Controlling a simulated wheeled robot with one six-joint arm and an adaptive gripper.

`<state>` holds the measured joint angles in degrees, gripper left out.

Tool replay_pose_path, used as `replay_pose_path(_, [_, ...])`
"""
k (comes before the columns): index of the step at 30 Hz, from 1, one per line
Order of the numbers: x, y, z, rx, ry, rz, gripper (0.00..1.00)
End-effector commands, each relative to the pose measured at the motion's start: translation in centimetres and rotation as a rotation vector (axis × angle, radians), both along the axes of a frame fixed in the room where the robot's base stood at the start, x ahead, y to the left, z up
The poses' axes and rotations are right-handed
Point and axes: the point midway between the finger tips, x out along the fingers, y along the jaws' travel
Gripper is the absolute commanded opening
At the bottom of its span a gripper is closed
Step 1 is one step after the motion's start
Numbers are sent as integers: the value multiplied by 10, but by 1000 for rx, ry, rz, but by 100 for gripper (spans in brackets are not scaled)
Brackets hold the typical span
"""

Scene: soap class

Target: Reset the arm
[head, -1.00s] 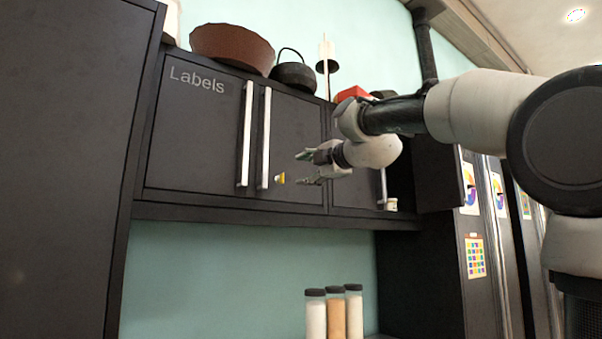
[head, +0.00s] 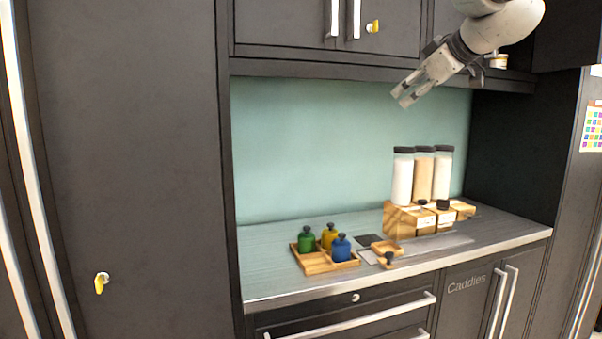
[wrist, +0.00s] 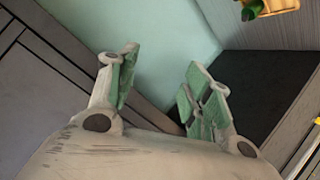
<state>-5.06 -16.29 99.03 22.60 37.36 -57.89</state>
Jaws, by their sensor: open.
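My gripper (head: 404,96) is in the upper right of the head view, below the upper cabinet's bottom edge and in front of the teal wall. Its fingers point down and to the left. It is open and empty. In the wrist view my gripper (wrist: 155,95) shows two green-padded fingers spread apart with nothing between them. My arm comes in from the top right of the head view.
The counter (head: 290,285) lies below, with a wooden tray (head: 316,263) of green, yellow and blue bottles, and tall jars (head: 424,176) on wooden boxes. Upper cabinets (head: 280,22) are close to my arm. A tall dark cabinet (head: 130,170) stands left.

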Motion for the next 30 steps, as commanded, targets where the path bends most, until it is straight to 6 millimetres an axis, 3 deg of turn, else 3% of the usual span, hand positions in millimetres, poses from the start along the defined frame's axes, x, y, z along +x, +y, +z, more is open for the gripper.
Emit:
replay_pose_path(1, [-21,-7,-36,67,121,-64,50])
replay_pose_path(6, [-104,-40,-149,250,494,-358,50])
replay_pose_path(12, [-217,-80,-254,304,760,-683,50])
replay_pose_path(15, [-262,-95,-289,264,813,-748,50])
replay_pose_path(19, [-293,-103,-308,249,806,-764,50])
replay_pose_path(30, [-294,-104,-301,264,779,-765,50])
